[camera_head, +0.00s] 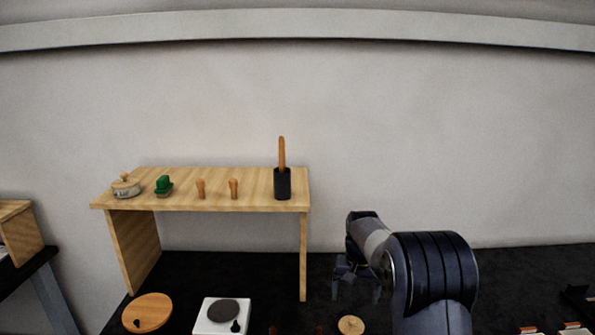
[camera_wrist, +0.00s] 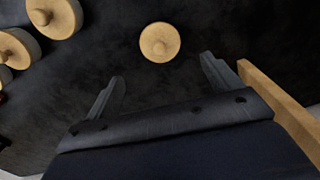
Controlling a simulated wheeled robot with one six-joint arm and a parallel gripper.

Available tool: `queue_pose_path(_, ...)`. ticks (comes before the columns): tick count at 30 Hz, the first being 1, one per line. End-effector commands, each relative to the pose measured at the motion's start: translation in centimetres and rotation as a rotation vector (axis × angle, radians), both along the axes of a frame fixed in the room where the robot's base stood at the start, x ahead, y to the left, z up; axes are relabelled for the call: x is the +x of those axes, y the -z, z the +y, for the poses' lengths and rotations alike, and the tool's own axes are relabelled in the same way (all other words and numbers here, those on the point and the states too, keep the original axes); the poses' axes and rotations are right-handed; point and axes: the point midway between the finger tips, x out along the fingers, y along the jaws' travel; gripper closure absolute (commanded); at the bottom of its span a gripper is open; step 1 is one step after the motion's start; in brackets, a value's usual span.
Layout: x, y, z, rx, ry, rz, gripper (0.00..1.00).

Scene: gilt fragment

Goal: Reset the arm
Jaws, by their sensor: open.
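My gripper (camera_head: 357,287) hangs at the end of my dark arm, right of the small wooden shelf and above the dark surface. In the wrist view my gripper (camera_wrist: 162,80) shows two dark fingers spread wide apart with nothing between them. A round wooden piece (camera_wrist: 160,42) lies on the dark surface beyond the fingertips, apart from them. What seems to be the same round piece (camera_head: 351,325) shows at the bottom of the head view, below my gripper.
A wooden shelf (camera_head: 225,203) holds a lidded jar (camera_head: 126,187), a green item (camera_head: 164,184), two wooden pegs and a black holder (camera_head: 282,184) with a wooden handle. A wooden disc (camera_head: 147,312) and a white device (camera_head: 221,318) stand in front. Several round wooden pieces (camera_wrist: 55,15) lie upper left.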

Motion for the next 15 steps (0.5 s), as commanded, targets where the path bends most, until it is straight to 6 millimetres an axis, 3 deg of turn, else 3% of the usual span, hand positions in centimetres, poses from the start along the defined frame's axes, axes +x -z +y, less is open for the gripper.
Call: queue_pose_path(15,-7.0,-2.1,0.0,-0.001,0.0,0.002,0.15)
